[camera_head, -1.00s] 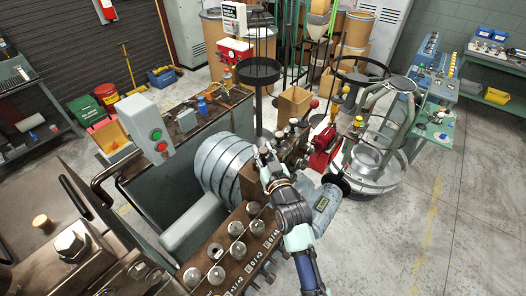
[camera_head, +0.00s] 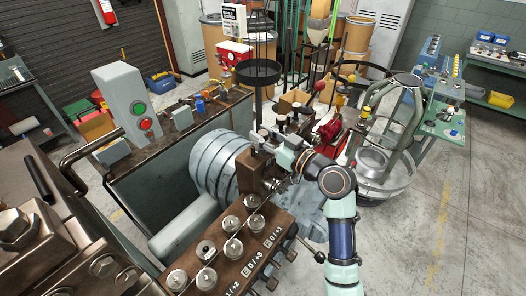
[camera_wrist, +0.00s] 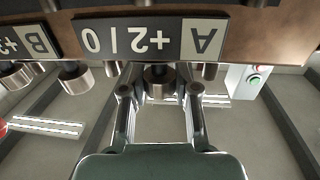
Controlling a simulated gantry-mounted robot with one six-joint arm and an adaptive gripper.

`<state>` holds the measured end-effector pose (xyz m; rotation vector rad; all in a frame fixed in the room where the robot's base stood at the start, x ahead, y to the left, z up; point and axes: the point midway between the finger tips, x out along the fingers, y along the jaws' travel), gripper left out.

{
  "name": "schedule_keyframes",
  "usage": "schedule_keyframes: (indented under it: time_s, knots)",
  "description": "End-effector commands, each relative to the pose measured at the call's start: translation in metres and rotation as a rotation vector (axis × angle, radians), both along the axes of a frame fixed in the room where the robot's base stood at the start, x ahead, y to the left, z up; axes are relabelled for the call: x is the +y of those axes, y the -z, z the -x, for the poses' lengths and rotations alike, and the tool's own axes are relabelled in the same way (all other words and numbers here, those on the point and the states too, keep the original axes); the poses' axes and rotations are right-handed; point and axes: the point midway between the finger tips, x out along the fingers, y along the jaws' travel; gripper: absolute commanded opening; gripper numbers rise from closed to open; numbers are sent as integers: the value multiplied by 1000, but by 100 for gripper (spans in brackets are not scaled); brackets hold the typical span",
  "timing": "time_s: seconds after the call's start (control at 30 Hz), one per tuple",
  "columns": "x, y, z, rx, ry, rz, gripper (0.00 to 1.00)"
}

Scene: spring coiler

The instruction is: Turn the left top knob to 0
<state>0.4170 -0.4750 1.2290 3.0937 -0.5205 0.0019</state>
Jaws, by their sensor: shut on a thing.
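In the wrist view, my gripper (camera_wrist: 159,90) has its two fingers on either side of a small round metal knob (camera_wrist: 158,78) and is shut on it. The knob sits just below a label plate (camera_wrist: 150,38) that appears upside down, with the marks A, +2 and 0. The fingers hide part of the knob, and I cannot read its setting. In the head view, the brown knob block (camera_head: 232,262) carries several round metal knobs and label plates. My arm reaches the block's far end from the right; the fingertips are not clear there.
In the wrist view, another metal knob (camera_wrist: 75,78) stands to the left, near the B plate (camera_wrist: 22,40). In the head view, a ribbed grey drum (camera_head: 214,165) is behind the block. A grey box with green and red buttons (camera_head: 128,103) stands left. Open floor lies right.

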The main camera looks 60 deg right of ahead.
Motion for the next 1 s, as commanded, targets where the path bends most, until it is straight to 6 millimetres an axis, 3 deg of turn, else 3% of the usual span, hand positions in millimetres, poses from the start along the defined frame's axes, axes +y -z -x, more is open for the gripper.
schedule_keyframes:
  time_s: [0.03,0.7,1.0]
  knots:
    - [-2,10,1,-2,-41,4,0]
    - [-1,2,0,1,-681,-4,0]
    - [0,0,0,1,-859,-4,0]
